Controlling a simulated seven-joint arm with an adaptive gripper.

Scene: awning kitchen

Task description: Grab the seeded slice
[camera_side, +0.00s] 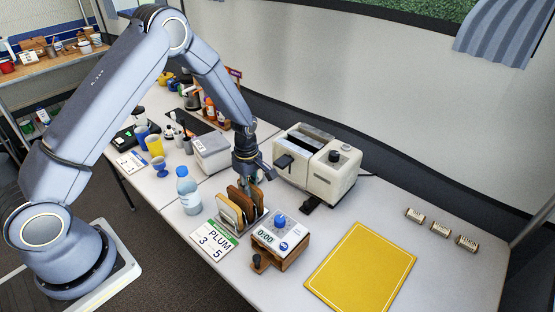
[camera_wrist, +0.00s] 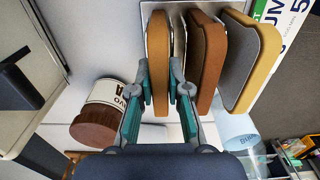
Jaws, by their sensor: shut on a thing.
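Several bread slices stand on edge in a metal rack (camera_wrist: 180,8) on the table. In the wrist view, an orange-brown slice (camera_wrist: 158,35), seen edge-on, is between the two teal fingers of my gripper (camera_wrist: 160,75), which is shut on it. Its faces are turned away, so I cannot see seeds on it. A dark brown slice (camera_wrist: 208,55) and a pale slice with a tan crust (camera_wrist: 248,62) stand to its right. In the side view my gripper (camera_side: 248,184) is over the rack's back end, and the slices' front one (camera_side: 229,213) is pale.
A cream toaster (camera_side: 312,165) stands behind and right of the rack. A yellow board (camera_side: 361,266) lies to the right.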

